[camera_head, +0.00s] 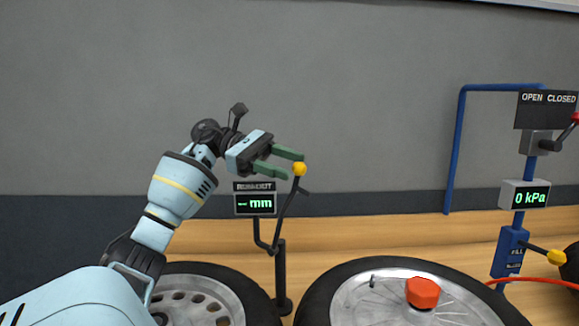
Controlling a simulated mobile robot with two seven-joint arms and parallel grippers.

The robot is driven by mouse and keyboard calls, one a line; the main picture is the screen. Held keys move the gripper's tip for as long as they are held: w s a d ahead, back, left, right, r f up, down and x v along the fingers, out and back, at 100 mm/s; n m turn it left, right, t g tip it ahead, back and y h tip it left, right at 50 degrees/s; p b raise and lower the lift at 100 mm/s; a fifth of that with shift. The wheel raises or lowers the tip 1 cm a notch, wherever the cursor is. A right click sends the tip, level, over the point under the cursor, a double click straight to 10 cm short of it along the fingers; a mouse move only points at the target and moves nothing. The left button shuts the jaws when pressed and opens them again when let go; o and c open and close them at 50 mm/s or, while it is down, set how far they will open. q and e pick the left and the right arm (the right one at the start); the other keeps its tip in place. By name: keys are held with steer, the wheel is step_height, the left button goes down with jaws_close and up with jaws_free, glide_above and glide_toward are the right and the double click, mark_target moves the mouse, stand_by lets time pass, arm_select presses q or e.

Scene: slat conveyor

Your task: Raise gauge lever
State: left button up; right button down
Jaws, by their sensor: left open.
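The gauge lever (286,205) is a thin black arm with a yellow ball knob (299,169) at its top. It rises at a slant from a black post (282,275). A small readout box (255,204) beside it is labelled RUNOUT and shows "– mm" in green. My left gripper (287,163) is open, its two green fingers pointing right. The fingertips are right by the yellow knob, just left of it; whether they touch it I cannot tell. My right gripper is not in view.
At the right are a blue stand (508,252) with a 0 kPa display (525,195), levers and a red hose (540,281). The grey wall behind is bare.

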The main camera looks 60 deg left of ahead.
arm_select(q)
steer(key=v, duration=0.6)
steer(key=shift+s+a+b, duration=0.25)
steer(key=shift+b, duration=0.2)
